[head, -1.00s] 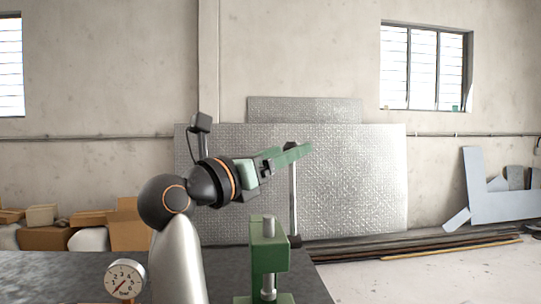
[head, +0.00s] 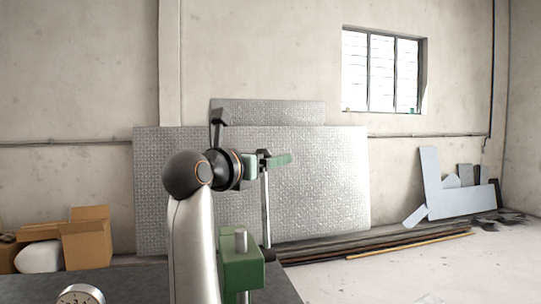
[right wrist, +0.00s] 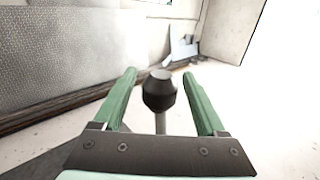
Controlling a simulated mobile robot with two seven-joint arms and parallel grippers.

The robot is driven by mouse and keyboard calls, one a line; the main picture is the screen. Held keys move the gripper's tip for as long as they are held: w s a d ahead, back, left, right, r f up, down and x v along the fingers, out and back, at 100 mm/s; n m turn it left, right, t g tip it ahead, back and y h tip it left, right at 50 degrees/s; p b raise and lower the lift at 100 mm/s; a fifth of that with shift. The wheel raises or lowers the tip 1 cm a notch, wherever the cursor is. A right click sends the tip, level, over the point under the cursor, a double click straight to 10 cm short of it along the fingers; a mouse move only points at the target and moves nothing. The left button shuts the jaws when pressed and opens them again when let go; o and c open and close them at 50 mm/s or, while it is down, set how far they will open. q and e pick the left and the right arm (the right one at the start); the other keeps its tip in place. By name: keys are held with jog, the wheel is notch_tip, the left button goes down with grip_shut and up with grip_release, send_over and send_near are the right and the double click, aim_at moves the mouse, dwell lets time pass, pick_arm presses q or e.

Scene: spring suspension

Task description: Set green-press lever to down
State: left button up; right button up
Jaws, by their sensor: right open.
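The green press (head: 241,268) stands at the edge of the dark table in the head view, its lower part cut off by the frame. Its lever (head: 265,205) is a bright metal rod rising upright from a dark hub at the press's right side. The lever's black knob (right wrist: 160,92) shows in the right wrist view between the two green fingers, with a gap on each side. My right gripper (right wrist: 160,88) is open around the knob, and in the head view its green fingers (head: 281,159) are at the lever's top, partly hiding it. My left gripper is not in view.
A dial gauge (head: 82,294) sits at the bottom left on the dark table (head: 135,285). Behind are metal sheets (head: 320,190) against the wall, long bars on the floor and cardboard boxes (head: 85,240) at left.

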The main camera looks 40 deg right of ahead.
jog(key=shift+w+d, duration=0.2)
jog(key=shift+d, duration=0.5)
grip_shut()
dwell(1.0)
